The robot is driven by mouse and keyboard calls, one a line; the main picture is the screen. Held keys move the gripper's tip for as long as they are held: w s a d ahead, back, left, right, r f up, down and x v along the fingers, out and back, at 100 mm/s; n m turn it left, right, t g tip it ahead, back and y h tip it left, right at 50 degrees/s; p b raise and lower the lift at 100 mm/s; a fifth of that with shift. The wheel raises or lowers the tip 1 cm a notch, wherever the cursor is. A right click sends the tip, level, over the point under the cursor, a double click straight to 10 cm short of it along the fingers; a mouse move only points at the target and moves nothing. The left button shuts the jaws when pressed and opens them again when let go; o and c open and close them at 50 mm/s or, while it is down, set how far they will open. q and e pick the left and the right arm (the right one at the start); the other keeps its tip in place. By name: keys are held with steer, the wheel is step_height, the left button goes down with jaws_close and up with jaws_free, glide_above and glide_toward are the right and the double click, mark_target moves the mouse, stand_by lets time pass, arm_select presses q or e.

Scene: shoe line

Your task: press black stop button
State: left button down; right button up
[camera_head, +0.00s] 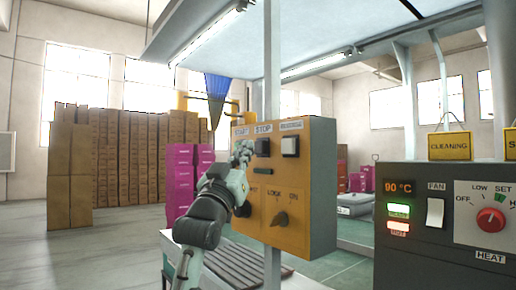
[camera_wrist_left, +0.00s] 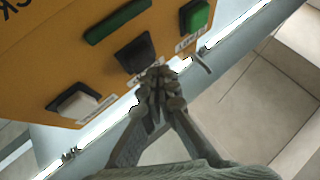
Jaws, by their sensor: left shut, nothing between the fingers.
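The orange control box (camera_head: 258,192) hangs on a post in the head view. Its black STOP button (camera_head: 262,147) sits in the top row, under the STOP label. My left gripper (camera_head: 243,150) is shut and empty, just left of that button and in front of the START spot, which it covers. In the left wrist view the black button (camera_wrist_left: 134,54) lies just beyond my shut fingertips (camera_wrist_left: 158,82). I cannot tell whether they touch the box. A green button (camera_wrist_left: 195,15) and a white button (camera_wrist_left: 76,103) flank the black one. My right gripper is not in view.
A dark oven panel (camera_head: 432,225) with a red dial stands at the right. A slatted conveyor (camera_head: 235,268) runs below the box. Stacked brown boxes (camera_head: 125,155) stand far left, with open floor before them.

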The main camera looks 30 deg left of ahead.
arm_select(q)
steer(key=shift+s+a, duration=0.3)
steer(key=shift+s, duration=0.5)
steer(key=shift+s+a, duration=0.35)
steer(key=shift+s, duration=0.4)
steer(key=shift+s+a, duration=0.3)
steer(key=shift+s, duration=0.5)
